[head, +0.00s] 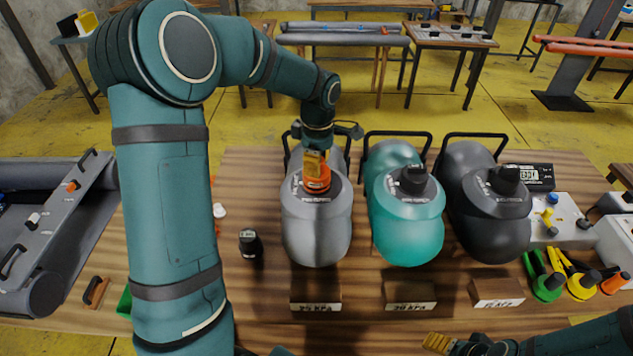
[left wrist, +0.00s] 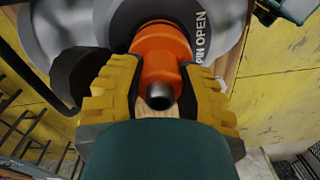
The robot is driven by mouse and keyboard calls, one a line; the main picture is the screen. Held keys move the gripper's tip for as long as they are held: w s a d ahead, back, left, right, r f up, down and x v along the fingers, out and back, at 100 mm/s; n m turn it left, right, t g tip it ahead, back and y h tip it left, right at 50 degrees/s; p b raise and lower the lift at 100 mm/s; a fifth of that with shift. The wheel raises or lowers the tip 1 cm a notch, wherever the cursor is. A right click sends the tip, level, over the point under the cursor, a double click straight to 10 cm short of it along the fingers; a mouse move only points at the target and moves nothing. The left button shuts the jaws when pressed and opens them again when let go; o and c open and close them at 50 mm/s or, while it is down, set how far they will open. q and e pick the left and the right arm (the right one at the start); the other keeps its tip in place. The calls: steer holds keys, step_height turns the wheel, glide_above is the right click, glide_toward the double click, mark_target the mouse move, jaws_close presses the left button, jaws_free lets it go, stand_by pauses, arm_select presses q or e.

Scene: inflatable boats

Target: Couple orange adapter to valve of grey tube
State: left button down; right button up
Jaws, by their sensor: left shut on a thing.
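My left gripper (head: 315,160) reaches down from above to the valve on top of the light grey tube (head: 315,225). It is shut on the orange adapter (head: 317,185). In the left wrist view the orange adapter (left wrist: 160,55) sits between the yellow finger pads of my left gripper (left wrist: 160,85), with its dark metal end toward the camera. Its far end meets the grey tube's top (left wrist: 215,25), beside the printed words "PIN OPEN". The valve is hidden beneath the adapter, so I cannot tell how far it is seated. My right gripper (head: 437,343) is low at the right, its opening unclear.
A teal tube (head: 408,235) and a dark grey tube (head: 490,230) with black-capped valves stand to the right. Labelled wooden blocks (head: 316,300) stand in front. A small black gauge (head: 250,243) is at the left. Coloured hose ends (head: 545,285) lie at the right.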

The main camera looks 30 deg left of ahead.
arm_select(q)
steer(key=shift+m, duration=0.3)
steer(key=m, duration=0.3)
steer(key=shift+m, duration=0.4)
steer(key=shift+p, duration=0.3)
steer(key=m, duration=0.4)
steer(key=shift+p, duration=0.3)
steer(key=c, duration=0.6)
jaws_free()
